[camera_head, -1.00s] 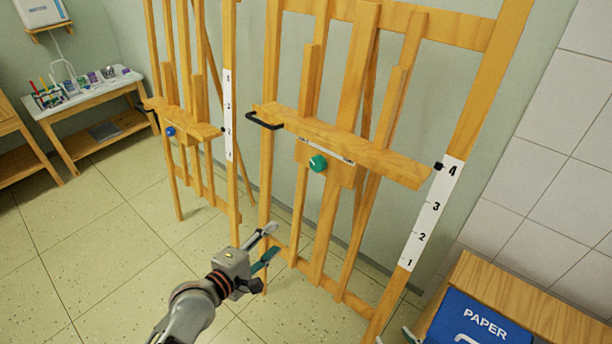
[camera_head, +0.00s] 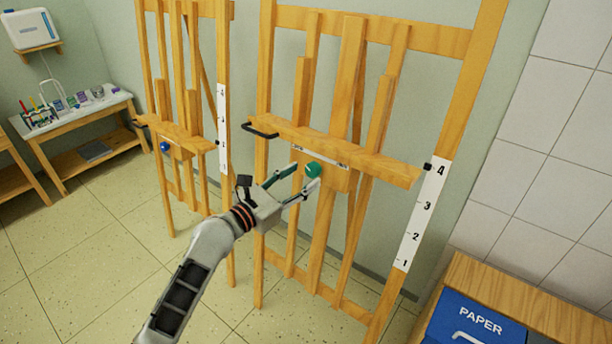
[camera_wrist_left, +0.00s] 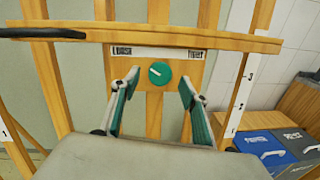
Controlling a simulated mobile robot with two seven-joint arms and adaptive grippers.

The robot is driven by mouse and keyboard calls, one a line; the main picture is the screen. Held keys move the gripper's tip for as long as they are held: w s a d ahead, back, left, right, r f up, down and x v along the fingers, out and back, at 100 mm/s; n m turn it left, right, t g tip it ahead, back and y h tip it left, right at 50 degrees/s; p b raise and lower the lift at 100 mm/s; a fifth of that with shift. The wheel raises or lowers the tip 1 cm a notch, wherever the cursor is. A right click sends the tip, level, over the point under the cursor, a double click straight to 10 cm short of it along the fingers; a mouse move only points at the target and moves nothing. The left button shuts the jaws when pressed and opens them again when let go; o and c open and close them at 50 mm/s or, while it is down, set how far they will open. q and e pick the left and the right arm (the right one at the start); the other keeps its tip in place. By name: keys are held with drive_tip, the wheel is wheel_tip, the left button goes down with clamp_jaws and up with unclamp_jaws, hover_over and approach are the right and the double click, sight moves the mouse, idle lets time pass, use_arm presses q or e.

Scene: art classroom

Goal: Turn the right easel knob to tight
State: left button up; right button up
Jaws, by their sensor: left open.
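The green round knob (camera_head: 313,170) of the right easel (camera_head: 345,140) sits below its ledge. In the left wrist view the knob (camera_wrist_left: 161,74) shows a short white mark slanting toward the upper left. A white label strip (camera_wrist_left: 158,53) above it reads LOOSE at the left and, less clearly, TIGHT at the right. My left gripper (camera_head: 306,176) is open in front of the knob. In the left wrist view its two fingers stand left and right of the knob, with gaps between. Contact is not visible. My right gripper is not in view.
A black handle (camera_head: 260,130) sticks out from the ledge's left end. A second easel with a blue knob (camera_head: 165,147) stands to the left. A blue PAPER bin (camera_head: 470,322) and wooden cabinet (camera_head: 540,305) are at lower right. The floor at left is clear.

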sight(312, 170)
use_arm(q)
drive_tip(key=shift+x, duration=1.25)
drive_tip(key=c, duration=1.1)
